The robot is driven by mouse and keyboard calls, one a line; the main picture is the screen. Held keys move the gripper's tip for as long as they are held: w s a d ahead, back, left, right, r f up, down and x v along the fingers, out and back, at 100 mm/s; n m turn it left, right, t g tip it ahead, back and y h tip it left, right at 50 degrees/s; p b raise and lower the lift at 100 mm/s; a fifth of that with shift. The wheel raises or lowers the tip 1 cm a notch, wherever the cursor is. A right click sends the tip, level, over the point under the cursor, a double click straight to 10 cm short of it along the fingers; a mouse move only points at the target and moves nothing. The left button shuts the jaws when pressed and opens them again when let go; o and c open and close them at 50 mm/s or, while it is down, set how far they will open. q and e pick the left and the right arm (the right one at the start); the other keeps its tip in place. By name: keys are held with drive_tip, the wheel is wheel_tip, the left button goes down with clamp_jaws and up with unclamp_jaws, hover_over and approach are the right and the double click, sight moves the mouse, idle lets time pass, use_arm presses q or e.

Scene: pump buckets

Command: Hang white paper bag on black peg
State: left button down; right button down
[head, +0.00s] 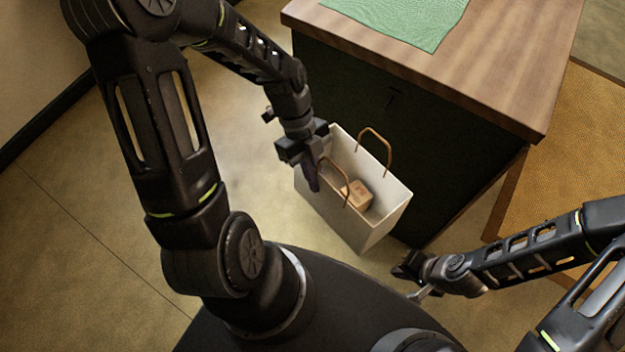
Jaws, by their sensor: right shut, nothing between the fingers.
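The white paper bag (378,232) is open at the top, with two brown handles and a small tan block (356,193) inside. It is beside the dark side of the counter; I cannot tell whether it rests on the floor. My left gripper (313,180) is at the bag's left rim, close to the nearer handle. Its fingers overlap, so I cannot tell whether they grip handle or rim. My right gripper (412,284) is shut and empty, lower right of the bag.
The wooden countertop (500,75) carries a green cloth (405,18), and its front corner overhangs above the bag's right. Open floor (80,230) lies at the left. A tan mat (580,125) lies at the right.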

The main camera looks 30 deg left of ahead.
use_arm(q)
drive_tip(key=w+f+b, duration=0.1)
drive_tip(key=w+b, duration=0.1)
drive_tip(key=w, duration=0.6)
drive_tip(key=shift+w+d+f, duration=0.2)
drive_tip(key=shift+d+f, duration=0.05)
drive_tip(key=shift+f, duration=0.15)
idle(0.4)
idle(0.5)
drive_tip(key=c, duration=1.5)
unclamp_jaws()
drive_tip(key=shift+c, duration=0.2)
drive_tip(key=shift+r, duration=0.1)
drive_tip(key=v, duration=0.7)
drive_tip(key=shift+r+b, duration=0.3)
drive_tip(key=shift+b, duration=0.1)
drive_tip(key=shift+a, duration=0.15)
